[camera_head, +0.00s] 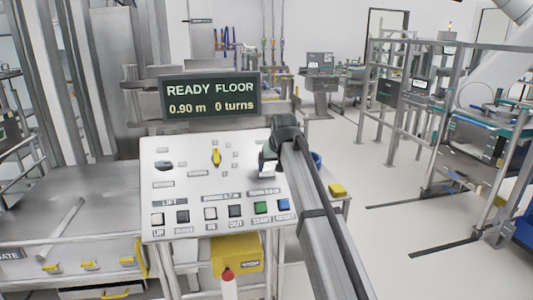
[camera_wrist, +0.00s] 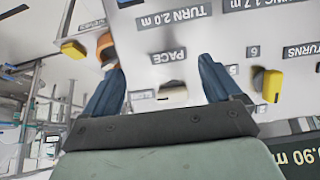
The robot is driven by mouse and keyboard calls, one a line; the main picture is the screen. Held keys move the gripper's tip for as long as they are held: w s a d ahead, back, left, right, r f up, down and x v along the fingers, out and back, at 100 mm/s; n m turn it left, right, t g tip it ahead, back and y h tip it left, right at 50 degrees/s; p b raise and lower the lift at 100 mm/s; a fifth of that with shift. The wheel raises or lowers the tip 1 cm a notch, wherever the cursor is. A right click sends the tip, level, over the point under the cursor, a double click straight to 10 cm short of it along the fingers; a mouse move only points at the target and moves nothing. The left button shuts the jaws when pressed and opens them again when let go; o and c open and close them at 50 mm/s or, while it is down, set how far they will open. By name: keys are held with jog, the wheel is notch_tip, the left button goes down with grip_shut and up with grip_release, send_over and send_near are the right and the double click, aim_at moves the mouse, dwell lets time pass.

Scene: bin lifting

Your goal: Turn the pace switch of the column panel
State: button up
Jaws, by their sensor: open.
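The column panel (camera_head: 200,205) is a pale sloped board with switches and buttons. In the wrist view the pace switch (camera_wrist: 172,95), a cream knob, lies between the fingers of my gripper (camera_wrist: 161,65), below the upside-down PACE label (camera_wrist: 168,57). The blue fingers are open, one on each side of the knob, with gaps visible. I cannot tell how deep the fingertips are relative to it. In the head view my gripper is over the panel's right part, and my arm hides much of that area.
A yellow switch (camera_head: 216,157) stands left of my gripper; it also shows in the wrist view (camera_wrist: 270,85). Several push buttons line the panel's front. A display (camera_head: 210,96) behind reads READY FLOOR, 0.90 m, 0 turns. A yellow stop box (camera_head: 237,254) hangs below.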

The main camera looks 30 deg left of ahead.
jog(key=w+a+r, duration=0.3)
jog(key=r, duration=0.4)
jog(key=w+a+r, duration=0.3)
jog(key=r, duration=0.3)
jog(key=shift+g+h, duration=0.6)
jog(key=x, duration=0.4)
jog(key=s+x, duration=0.1)
jog(key=x, duration=0.4)
jog(key=d+x, duration=0.1)
jog(key=x, duration=0.4)
jog(key=shift+s+f, duration=0.25)
jog(key=shift+f, duration=0.1)
jog(key=c, duration=1)
jog(key=shift+c, duration=0.2)
